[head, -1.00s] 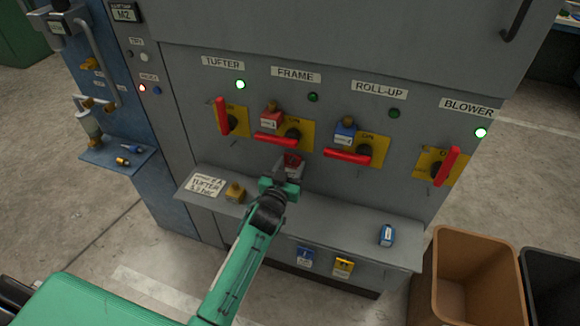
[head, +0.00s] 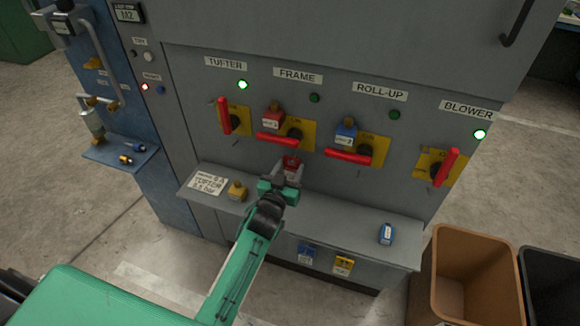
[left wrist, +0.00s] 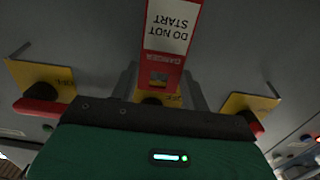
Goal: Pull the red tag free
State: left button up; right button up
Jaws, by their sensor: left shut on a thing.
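In the left wrist view the tag (left wrist: 170,45) is red with a white panel reading DO NOT START, upside down, and lies between the fingers of my left gripper (left wrist: 165,82). The gripper is shut on it. The FRAME switch (head: 294,134) has a yellow plate and a red handle lying across. Whether the tag still joins the switch is hidden. My right gripper is not in view.
A brown bin (head: 438,262) stands at right.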

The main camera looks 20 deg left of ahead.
pick_arm(q)
jog(key=shift+s+p, duration=0.3)
jog(key=shift+s, duration=0.45)
jog(key=shift+s, duration=0.1)
jog(key=s+p, duration=0.1)
jog(key=s, duration=0.4)
jog(key=shift+a+p, duration=0.15)
jog(key=shift+p, duration=0.25)
jog(key=shift+r, duration=0.1)
